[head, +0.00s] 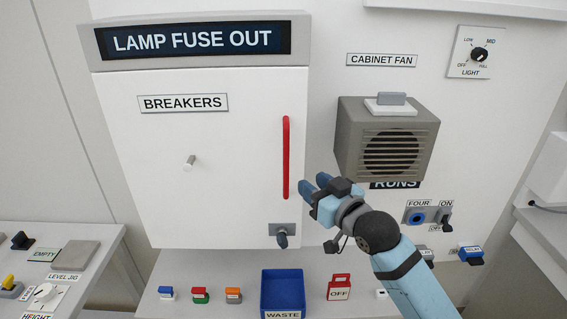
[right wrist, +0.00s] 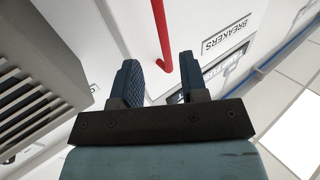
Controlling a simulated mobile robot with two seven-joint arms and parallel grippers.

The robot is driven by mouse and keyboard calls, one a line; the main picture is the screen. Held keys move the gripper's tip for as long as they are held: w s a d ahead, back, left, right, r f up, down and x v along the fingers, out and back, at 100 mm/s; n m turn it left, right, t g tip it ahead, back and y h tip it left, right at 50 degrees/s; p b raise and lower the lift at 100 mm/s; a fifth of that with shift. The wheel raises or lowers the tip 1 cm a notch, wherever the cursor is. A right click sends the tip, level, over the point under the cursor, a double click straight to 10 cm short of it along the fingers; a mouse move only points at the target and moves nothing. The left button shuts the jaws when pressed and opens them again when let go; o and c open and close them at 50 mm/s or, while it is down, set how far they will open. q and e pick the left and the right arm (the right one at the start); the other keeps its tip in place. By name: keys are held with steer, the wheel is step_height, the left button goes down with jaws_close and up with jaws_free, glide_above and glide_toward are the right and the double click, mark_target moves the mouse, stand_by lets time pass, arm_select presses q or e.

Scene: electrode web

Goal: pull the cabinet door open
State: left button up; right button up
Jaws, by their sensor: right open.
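The cabinet door (head: 225,190) is a white panel labelled BREAKERS, and it looks shut. Its red vertical bar handle (head: 286,157) is near the door's right edge. My right gripper (head: 314,188) is open and empty, just right of the handle's lower end. My left gripper is not in view.
A grey fan box (head: 345,150) juts from the wall right of the door, close above my right gripper. A short peg (head: 189,162) sticks out of the door. Below are a blue WASTE bin (head: 282,292), a red OFF tag (head: 340,287) and several small coloured blocks.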

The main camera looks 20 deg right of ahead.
mark_target(288, 166)
steer(key=p+x, duration=0.1)
steer(key=x, duration=0.9)
steer(key=shift+w+a+f, duration=0.1)
steer(key=shift+w, duration=0.05)
jaws_close()
